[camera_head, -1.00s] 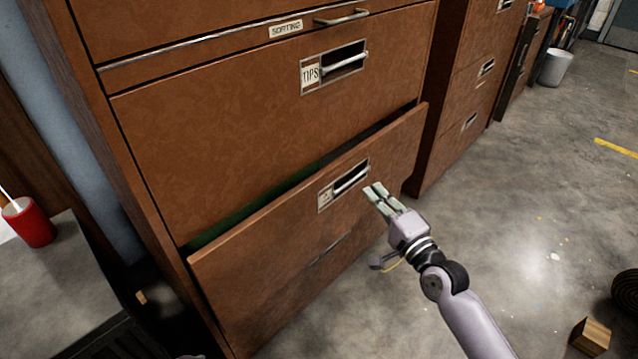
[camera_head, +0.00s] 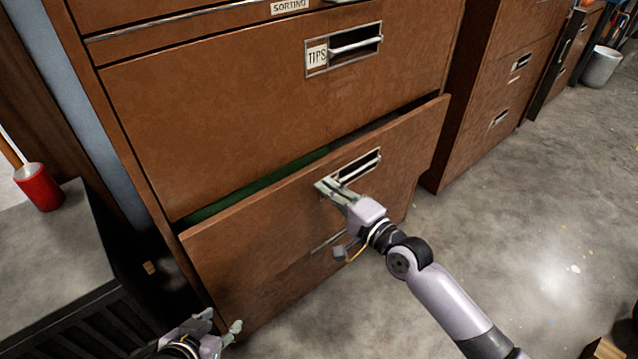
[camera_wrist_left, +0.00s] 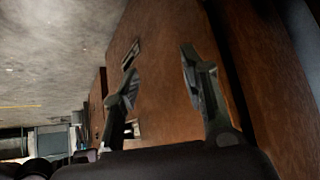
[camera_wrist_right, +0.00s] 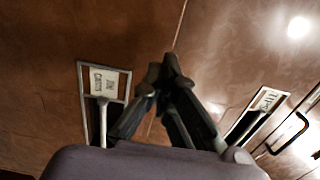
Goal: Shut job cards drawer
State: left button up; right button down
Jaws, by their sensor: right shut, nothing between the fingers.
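The job cards drawer (camera_head: 270,235) is the brown drawer below the one marked TIPS, and it stands partly open with a dark gap and some green along its top. Its label and handle frame (camera_wrist_right: 103,85) read JOB CARDS in the right wrist view. My right gripper (camera_head: 322,187) is shut and empty, at the drawer front by the label, partly hiding it; whether it touches cannot be told. It also shows in the right wrist view (camera_wrist_right: 163,70). My left gripper (camera_head: 222,325) is open and empty, low before the cabinet's left part; it also shows in the left wrist view (camera_wrist_left: 158,70).
The TIPS drawer (camera_head: 240,110) above is shut. Another brown cabinet (camera_head: 485,100) stands to the right. A grey-topped unit (camera_head: 60,250) with a red cup (camera_head: 38,187) is at the left. The concrete floor (camera_head: 530,220) at the right is mostly clear.

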aim_at(311, 173)
pick_arm(q)
jog(key=shift+w+d+r+t+h, duration=0.15)
jog(key=shift+w+d+r+t, duration=0.15)
jog(key=shift+w+r+t, duration=0.4)
jog(key=shift+w+d+r+t+h, duration=0.15)
jog(key=shift+w+d+r+t, duration=0.25)
jog(key=shift+w, duration=0.4)
pick_arm(e)
jog(key=shift+x, duration=1.6)
pick_arm(q)
jog(key=shift+a+r, duration=0.1)
pick_arm(e)
jog(key=shift+w+b, duration=0.2)
jog(key=shift+b, duration=0.1)
jog(key=b+x, duration=0.1)
jog(key=x, duration=0.3)
jog(key=shift+w+a, duration=0.25)
jog(key=shift+a, duration=0.05)
jog(key=shift+r, duration=0.2)
pick_arm(q)
jog(key=w+d+r+t+h, duration=0.1)
jog(key=w+d+r+t, duration=0.1)
jog(key=r, duration=0.3)
jog(key=shift+w+t, duration=0.7)
jog(key=shift+s, duration=0.1)
pick_arm(e)
jog(key=shift+r, duration=0.15)
